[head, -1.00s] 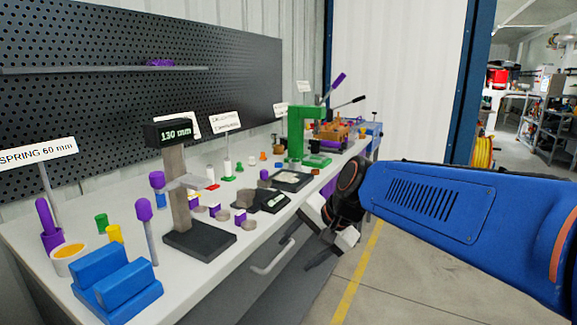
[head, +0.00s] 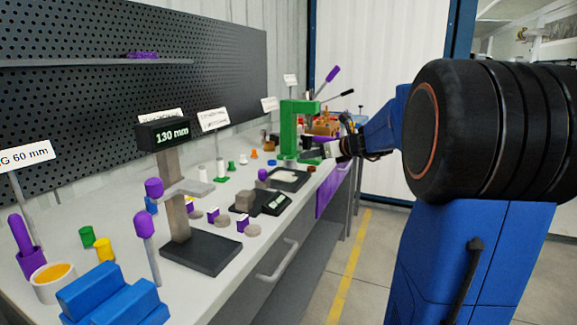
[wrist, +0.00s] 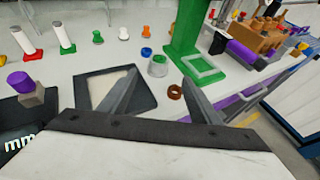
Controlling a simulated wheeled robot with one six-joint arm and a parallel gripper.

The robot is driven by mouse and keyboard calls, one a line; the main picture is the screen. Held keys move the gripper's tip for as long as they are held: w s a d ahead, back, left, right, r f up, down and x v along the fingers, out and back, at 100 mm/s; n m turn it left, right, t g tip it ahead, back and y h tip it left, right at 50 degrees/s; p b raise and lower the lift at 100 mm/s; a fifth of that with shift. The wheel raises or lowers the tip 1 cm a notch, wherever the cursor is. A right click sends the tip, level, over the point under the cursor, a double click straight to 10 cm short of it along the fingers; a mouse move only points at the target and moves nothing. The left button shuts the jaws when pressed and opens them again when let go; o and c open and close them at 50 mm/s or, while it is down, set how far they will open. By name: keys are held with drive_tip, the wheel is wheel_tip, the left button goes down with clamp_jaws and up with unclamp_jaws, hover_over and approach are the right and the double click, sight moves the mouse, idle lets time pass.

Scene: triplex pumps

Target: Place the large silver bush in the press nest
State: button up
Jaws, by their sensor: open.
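The green press (head: 300,125) stands at the bench's far end. Its square green frame (wrist: 203,70), seemingly the nest, lies at the foot of the column, and I see nothing in it. My gripper (wrist: 160,96) is open and empty, its fingers apart above the bench. In the head view my gripper (head: 322,152) is just in front of the press.
A brown ring (wrist: 175,91) lies near the right finger. A black-edged tray (wrist: 142,101) is under the left finger. Small green, orange and blue parts stand behind. An orange-brown pump block (wrist: 265,35) is at the right. A 130 mm gauge (head: 165,133) stands nearer on the bench.

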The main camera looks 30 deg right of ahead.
sight(293, 159)
drive_tip(key=x, duration=0.9)
drive_tip(key=shift+w+a+f, duration=0.15)
drive_tip(key=shift+w+f, duration=0.05)
drive_tip(key=shift+w, duration=0.15)
drive_tip(key=shift+x, duration=2.9)
drive_tip(key=shift+s+f, duration=0.15)
drive_tip(key=shift+f, duration=0.05)
drive_tip(key=c, duration=1.3)
